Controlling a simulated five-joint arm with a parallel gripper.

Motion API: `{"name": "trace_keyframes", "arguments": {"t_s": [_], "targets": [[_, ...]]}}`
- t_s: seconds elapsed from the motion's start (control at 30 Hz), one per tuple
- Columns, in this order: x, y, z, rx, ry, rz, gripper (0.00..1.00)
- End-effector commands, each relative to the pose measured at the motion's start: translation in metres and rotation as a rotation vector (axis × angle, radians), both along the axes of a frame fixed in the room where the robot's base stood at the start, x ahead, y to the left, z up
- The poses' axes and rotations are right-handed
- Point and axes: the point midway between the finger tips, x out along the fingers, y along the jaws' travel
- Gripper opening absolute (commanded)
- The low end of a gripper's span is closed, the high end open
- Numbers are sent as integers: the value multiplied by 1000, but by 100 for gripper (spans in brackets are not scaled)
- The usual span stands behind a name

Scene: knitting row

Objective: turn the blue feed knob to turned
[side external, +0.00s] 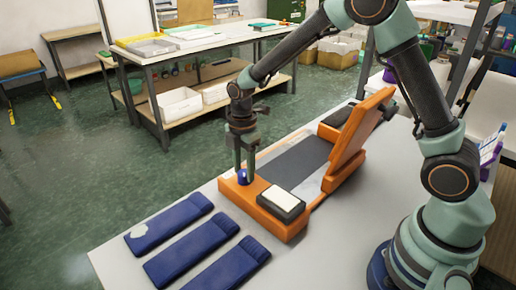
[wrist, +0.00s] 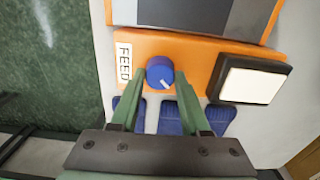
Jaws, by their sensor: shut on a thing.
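The blue feed knob (wrist: 159,70) sits on the orange end panel of the machine (wrist: 200,52), right of a white label reading FEED (wrist: 124,61). A white pointer line on the knob points toward the lower right in the wrist view. My gripper (wrist: 160,84) has its two green fingers on either side of the knob and is shut on it. In the side external view the gripper (side external: 244,172) reaches straight down over the knob (side external: 242,177), and the fingers partly hide it.
A white pad in a black frame (side external: 281,203) is right of the knob. A raised orange panel (side external: 359,142) stands farther right on the machine. Several folded blue knitted pieces (side external: 187,251) lie on the white table in front. A shelved workbench (side external: 190,45) stands behind, across the floor.

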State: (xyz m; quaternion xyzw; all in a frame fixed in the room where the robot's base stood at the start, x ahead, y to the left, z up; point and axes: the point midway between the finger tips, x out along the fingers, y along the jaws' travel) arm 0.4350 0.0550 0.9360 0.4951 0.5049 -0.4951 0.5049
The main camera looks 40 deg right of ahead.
Motion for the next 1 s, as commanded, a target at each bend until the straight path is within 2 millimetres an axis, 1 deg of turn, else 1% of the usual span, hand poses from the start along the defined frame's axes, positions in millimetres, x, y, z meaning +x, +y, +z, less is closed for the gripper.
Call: {"name": "trace_keyframes", "arguments": {"t_s": [0.3, 0.6, 0.8, 1.0], "targets": [[0, -1, 1, 0, 0, -304, 0], [0, -1, 1, 0, 0, -566, 0], [0, -1, 1, 0, 0, -697, 0], [0, -1, 1, 0, 1, -779, 0]]}}
